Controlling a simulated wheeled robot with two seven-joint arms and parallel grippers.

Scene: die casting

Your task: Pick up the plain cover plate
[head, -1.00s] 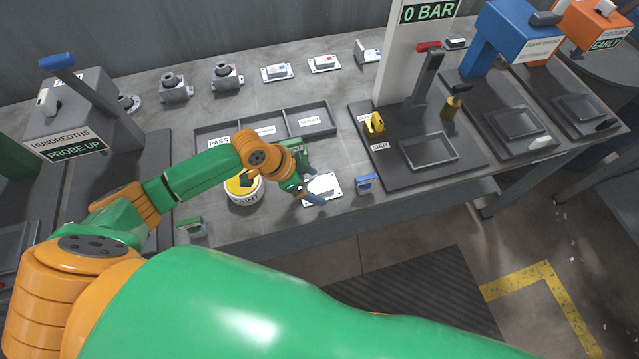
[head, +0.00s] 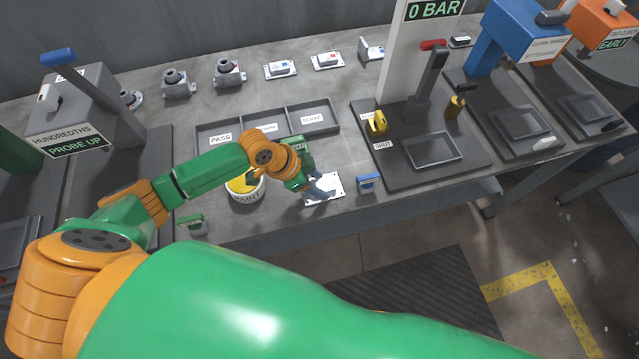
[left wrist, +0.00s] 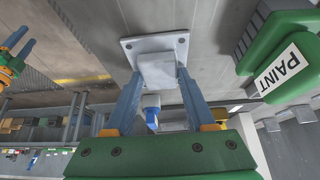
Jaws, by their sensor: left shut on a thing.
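The plain cover plate (head: 336,185) is a white square plate with corner holes and a raised block, near the bench's front edge. It also shows in the left wrist view (left wrist: 133,47), with no coloured mark visible. My left gripper (head: 322,189) is at the plate from above. In the left wrist view its blue fingers (left wrist: 157,85) are shut on the sides of the raised block. The plate appears to rest on the bench; any small gap is hidden. My right gripper (left wrist: 22,45) shows at the left edge of the left wrist view, its fingers apart and empty.
A blue-handled block (head: 368,182) stands just right of the plate. The sorting tray (head: 338,117) lies behind, and the press station base (head: 392,174) is to the right.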

